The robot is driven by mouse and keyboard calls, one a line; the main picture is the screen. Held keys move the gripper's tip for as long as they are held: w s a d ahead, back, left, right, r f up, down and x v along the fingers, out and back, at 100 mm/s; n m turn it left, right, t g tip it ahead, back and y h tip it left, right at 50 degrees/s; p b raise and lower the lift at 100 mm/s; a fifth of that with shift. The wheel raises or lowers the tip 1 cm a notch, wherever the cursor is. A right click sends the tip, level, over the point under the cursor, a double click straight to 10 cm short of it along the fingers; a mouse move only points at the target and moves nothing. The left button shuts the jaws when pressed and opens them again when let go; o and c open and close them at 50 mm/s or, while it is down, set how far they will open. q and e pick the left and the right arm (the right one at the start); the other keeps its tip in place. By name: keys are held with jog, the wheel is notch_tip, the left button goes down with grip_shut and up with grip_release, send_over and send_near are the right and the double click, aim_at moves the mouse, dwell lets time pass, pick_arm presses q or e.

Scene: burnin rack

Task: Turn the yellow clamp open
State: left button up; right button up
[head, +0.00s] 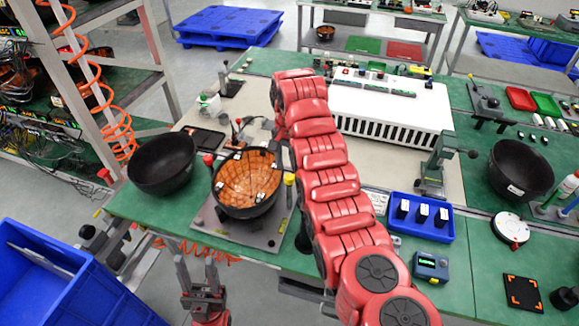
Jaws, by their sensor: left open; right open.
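A black bowl-shaped shell (247,206) with a copper-coloured inside sits on a grey plate (222,233) on the green bench. The yellow clamp (289,179) stands at the right side of this shell, close to my red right arm. My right gripper (283,153) points down just above the yellow clamp; it is open, partly hidden by my arm, and I cannot tell whether it touches the clamp. My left gripper (198,271) is open and empty, low in front of the bench edge, away from the shell. A red clamp (209,160) stands at the shell's left side.
An empty black bowl (162,164) stands left of the fixture, another black bowl (521,170) far right. A blue tray (422,217) and a white slotted box (391,110) lie right of my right arm. A blue bin (63,283) is at lower left.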

notch_tip(320, 180, up, 8)
jog(key=b, duration=0.1)
notch_tip(320, 180, up, 6)
jog(key=p, duration=0.4)
send_over(289, 176)
jog(key=shift+r, duration=0.2)
jog(key=shift+d, duration=0.1)
